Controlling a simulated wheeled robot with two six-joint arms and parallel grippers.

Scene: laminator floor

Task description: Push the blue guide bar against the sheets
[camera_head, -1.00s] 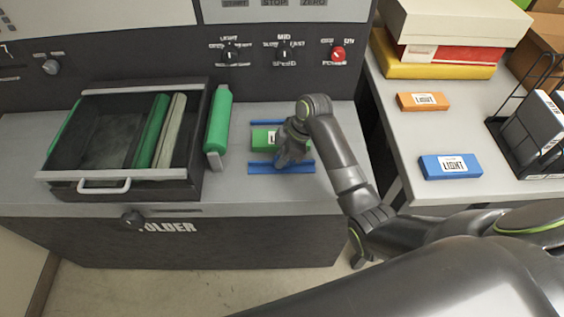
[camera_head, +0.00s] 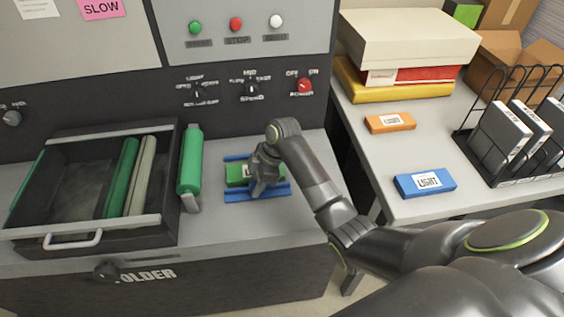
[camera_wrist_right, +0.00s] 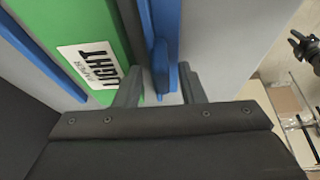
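The green pack of sheets (camera_head: 236,173) with a LIGHT label lies on the grey machine top, with a blue strip behind it. The blue guide bar (camera_head: 275,190) lies along its front side. It also shows in the right wrist view (camera_wrist_right: 167,30), to the right of the green pack (camera_wrist_right: 60,25), with a dark strip between them. My right gripper (camera_head: 262,188) is down at the bar. In the wrist view its fingers (camera_wrist_right: 160,85) stand apart, with a blue upright part of the bar between them. My left gripper does not show.
Left of the pack stand a green roll-like piece (camera_head: 190,160) and an open dark tray (camera_head: 165,190). The control panel with knobs (camera_head: 250,90) rises behind. A side table (camera_head: 400,210) on the right holds blue and orange LIGHT packs, boxes and a wire rack.

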